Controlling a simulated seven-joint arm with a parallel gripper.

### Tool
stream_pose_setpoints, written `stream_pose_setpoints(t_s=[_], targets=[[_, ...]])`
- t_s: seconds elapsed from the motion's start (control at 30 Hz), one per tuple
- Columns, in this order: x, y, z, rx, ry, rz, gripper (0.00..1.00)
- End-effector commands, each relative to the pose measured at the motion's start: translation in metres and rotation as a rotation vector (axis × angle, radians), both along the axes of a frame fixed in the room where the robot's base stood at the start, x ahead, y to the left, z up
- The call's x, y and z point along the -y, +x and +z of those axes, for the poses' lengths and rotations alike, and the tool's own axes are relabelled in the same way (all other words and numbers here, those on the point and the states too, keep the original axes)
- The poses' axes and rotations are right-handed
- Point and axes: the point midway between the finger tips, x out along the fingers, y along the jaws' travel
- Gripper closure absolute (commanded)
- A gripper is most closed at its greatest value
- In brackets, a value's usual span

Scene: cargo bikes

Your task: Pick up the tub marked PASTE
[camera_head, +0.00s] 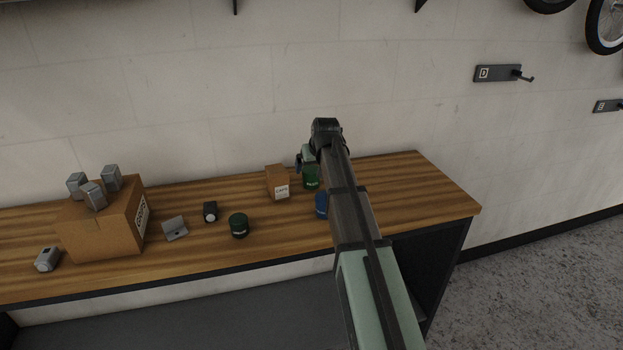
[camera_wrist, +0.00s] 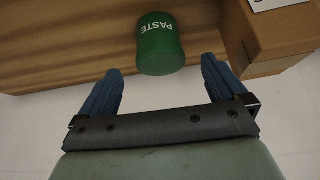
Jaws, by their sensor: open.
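The tub marked PASTE is a green cylinder with white lettering. In the wrist view the tub (camera_wrist: 160,45) stands on the wooden bench, ahead of my gripper (camera_wrist: 160,85) and roughly centred between its two blue fingers. The fingers are apart and nothing is between them. In the head view the tub (camera_head: 311,177) is partly hidden by my arm, towards the back of the bench. My gripper (camera_head: 299,161) is small there and mostly hidden by the wrist, close to the tub.
A cardboard box (camera_head: 277,183) stands just left of the tub. A blue item (camera_head: 321,205) is partly behind my arm. A dark green tub (camera_head: 238,226), a black item (camera_head: 210,212) and a larger box (camera_head: 101,228) stand further left. The bench's right end (camera_head: 432,190) is clear.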

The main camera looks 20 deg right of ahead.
Motion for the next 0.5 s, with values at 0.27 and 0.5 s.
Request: stream_pose_setpoints(t_s=[0.27, 0.5], targets=[[0.0, 0.014, -0.022, 0.0, -0.001, 0.0, 0.01], [0.0, 0.019, -0.03, 0.0, -0.002, 0.001, 0.01]])
